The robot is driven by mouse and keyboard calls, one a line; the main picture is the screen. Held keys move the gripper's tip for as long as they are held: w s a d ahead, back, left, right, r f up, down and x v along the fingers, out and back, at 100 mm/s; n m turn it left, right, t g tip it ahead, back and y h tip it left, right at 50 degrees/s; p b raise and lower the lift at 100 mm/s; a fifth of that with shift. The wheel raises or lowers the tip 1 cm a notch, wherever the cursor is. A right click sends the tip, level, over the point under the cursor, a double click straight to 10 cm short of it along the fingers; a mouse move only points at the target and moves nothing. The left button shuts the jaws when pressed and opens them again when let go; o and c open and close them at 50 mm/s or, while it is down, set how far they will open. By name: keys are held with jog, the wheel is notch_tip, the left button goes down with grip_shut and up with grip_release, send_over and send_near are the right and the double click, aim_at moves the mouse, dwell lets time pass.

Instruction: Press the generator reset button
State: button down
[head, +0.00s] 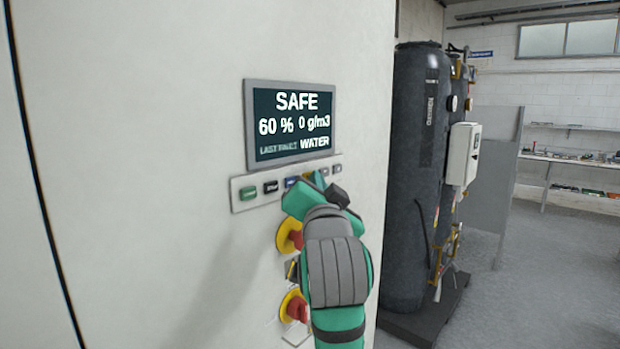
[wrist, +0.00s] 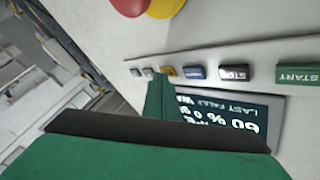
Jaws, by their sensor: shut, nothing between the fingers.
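A row of buttons sits on a pale strip (head: 238,207) under the display (head: 250,125) of a white cabinet. From left these are a green START button (wrist: 298,73), a black STOP button (wrist: 233,73), a blue button (wrist: 194,72), a yellow one (wrist: 167,71) and two grey ones (wrist: 148,72). No reset label is legible; the blue button's lettering is too small to read. My gripper (head: 318,181) is shut and empty, in front of the strip's right part. In the wrist view its tip (wrist: 160,88) lies beside the yellow button; I cannot tell whether it touches.
The display reads SAFE, 60 %, 0 g/m3, last fault WATER. Red emergency knobs on yellow discs (head: 284,240) sit below the strip, partly behind my arm. A dark tank (head: 410,180) stands right of the cabinet. Open floor (head: 550,260) lies farther right.

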jog(key=shift+s+d, duration=0.35)
jog(key=shift+d, duration=0.3)
jog(key=shift+s+d, duration=0.75)
jog(key=shift+d, duration=0.25)
jog(key=shift+s+d, duration=0.75)
jog(key=shift+d, duration=0.25)
